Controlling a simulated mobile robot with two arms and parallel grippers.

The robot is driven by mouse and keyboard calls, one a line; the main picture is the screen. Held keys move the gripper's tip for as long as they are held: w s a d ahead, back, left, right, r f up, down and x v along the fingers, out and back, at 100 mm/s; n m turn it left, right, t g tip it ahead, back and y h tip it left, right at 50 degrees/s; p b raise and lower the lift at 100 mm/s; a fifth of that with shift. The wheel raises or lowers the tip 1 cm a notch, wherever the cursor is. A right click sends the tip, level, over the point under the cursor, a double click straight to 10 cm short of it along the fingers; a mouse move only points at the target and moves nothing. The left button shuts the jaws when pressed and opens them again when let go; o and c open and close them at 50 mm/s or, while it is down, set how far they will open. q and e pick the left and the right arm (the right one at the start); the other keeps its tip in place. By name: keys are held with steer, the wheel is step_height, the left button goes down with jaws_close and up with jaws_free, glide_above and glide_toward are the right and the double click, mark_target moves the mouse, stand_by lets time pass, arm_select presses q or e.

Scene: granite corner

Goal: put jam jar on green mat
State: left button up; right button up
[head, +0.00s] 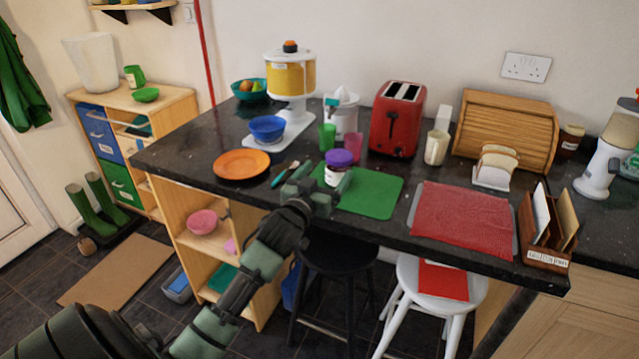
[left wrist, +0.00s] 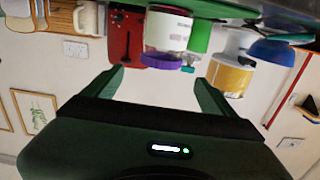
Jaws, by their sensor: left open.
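The jam jar, with a white label and purple lid (head: 338,158), stands upright at the left part of the green mat (head: 375,195). In the upside-down left wrist view the jar (left wrist: 168,32) stands on a green surface, its lid pointing down in the picture. My left gripper (head: 318,186) is at the mat's front left, close to the jar and partly covering the mat's edge. Its two fingers are apart and empty in the left wrist view (left wrist: 158,76). The jar shows just beyond the fingertips, and I see no contact. My right gripper is not in view.
An orange plate (head: 242,164) and utensils (head: 285,173) lie left of the mat. A green cup (head: 327,137), a juicer and a red toaster (head: 397,120) stand behind. A red mat (head: 465,215) lies to the right. The green mat's right part is clear.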

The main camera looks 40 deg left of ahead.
arm_select(q)
steer(key=shift+v, duration=2.05)
